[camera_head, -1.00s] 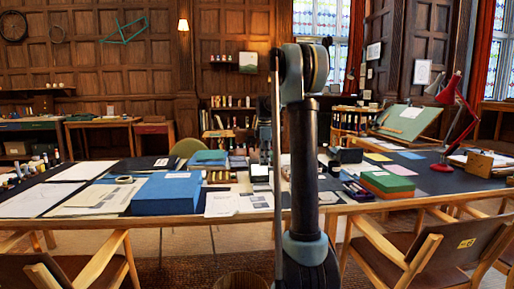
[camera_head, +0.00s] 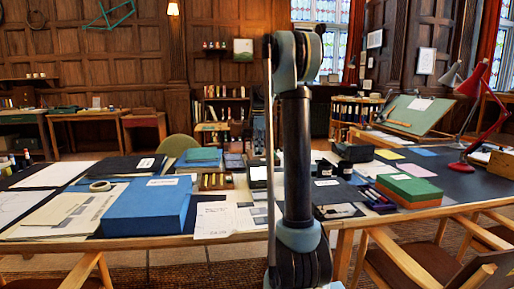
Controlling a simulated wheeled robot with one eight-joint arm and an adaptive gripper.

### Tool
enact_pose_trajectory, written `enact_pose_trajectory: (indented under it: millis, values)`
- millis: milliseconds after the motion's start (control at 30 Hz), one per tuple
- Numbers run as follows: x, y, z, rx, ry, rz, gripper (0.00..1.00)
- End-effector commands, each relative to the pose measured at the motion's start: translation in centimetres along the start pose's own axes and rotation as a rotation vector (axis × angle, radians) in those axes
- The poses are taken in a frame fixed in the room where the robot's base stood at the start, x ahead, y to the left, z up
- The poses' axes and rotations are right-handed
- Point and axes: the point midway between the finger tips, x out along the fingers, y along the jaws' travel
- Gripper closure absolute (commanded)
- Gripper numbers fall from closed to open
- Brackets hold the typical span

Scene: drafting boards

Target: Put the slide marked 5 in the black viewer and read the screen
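On the table, a small dark device with a pale panel (camera_head: 258,173) stands just left of my arm. It may be the black viewer, but no reading on it is legible. Small yellow and brown pieces (camera_head: 215,181) lie to its left. I cannot make out a slide marked 5. My upright arm crosses the middle of the view and hides part of the table. A dark grey shape behind the device may be my gripper (camera_head: 258,137). It is too small to tell whether its fingers are open or hold anything.
A large blue box (camera_head: 146,209) and a tape roll (camera_head: 100,186) are at left. Printed sheets (camera_head: 214,220) lie at the front edge. Green and orange boxes (camera_head: 408,190), a red lamp (camera_head: 480,120) and a tilted drafting board (camera_head: 412,114) are at right. Wooden chairs (camera_head: 425,262) stand in front.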

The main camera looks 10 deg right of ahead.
Motion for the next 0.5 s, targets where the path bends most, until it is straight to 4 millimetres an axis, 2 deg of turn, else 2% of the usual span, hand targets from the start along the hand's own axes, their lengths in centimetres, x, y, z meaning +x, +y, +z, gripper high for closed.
enact_pose_trajectory:
  millis: [500]
  values:
    - [2.7, 0.0, 0.1, 0.001, 0.000, 0.000, 1.00]
